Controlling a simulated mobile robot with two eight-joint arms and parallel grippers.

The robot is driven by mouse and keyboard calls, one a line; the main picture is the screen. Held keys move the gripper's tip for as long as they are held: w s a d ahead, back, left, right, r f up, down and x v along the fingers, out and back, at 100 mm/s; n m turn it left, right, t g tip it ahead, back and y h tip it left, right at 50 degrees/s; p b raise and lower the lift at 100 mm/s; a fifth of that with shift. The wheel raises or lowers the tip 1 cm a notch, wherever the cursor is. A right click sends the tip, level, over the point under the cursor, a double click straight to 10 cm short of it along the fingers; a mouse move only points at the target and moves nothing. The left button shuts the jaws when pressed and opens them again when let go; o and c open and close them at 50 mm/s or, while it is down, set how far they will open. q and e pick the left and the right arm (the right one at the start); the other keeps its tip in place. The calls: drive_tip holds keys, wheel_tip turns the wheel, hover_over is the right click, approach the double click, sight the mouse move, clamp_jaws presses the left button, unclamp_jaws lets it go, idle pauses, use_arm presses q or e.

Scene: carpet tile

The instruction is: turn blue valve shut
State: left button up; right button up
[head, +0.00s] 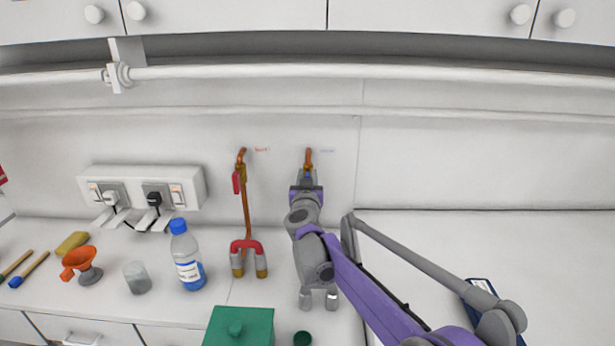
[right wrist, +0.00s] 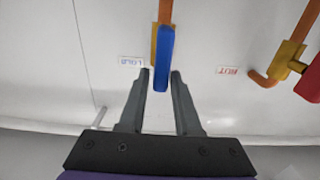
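The blue valve handle (right wrist: 163,60) shows in the right wrist view, in line with its orange-brown pipe (right wrist: 165,10) and brass valve body. My right gripper (right wrist: 160,74) is open, with one finger on each side of the handle's free end. Small gaps show between the fingers and the handle. In the head view my right gripper (head: 306,180) is up at the wall, just below the pipe's bent top (head: 308,157), and hides most of the blue valve. My left gripper is not in view.
A red-handled valve (head: 237,180) on another pipe is just left; its handle shows at the right wrist view's edge (right wrist: 310,82). A bottle (head: 187,258), red U-shaped piece (head: 247,247), green box (head: 240,326) and socket strip (head: 140,188) are left. The right counter is mostly clear.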

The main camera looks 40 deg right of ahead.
clamp_jaws()
drive_tip(key=shift+m, duration=0.3)
drive_tip(key=m, duration=0.2)
drive_tip(key=m+b, duration=0.1)
drive_tip(key=shift+s+d+f, duration=0.1)
drive_tip(key=shift+s+d, duration=0.25)
drive_tip(key=shift+d, duration=0.05)
drive_tip(key=shift+s+d+f+m+p, duration=0.1)
drive_tip(key=shift+s+d+f+m, duration=0.25)
drive_tip(key=shift+m, duration=2.05)
drive_tip(key=shift+d+f+m+p, duration=0.15)
drive_tip(key=shift+f+m, duration=0.35)
drive_tip(key=shift+m, duration=1.9)
drive_tip(key=shift+s+d+f+m+p, duration=0.15)
drive_tip(key=shift+f+m, duration=0.3)
drive_tip(key=shift+m, duration=1.95)
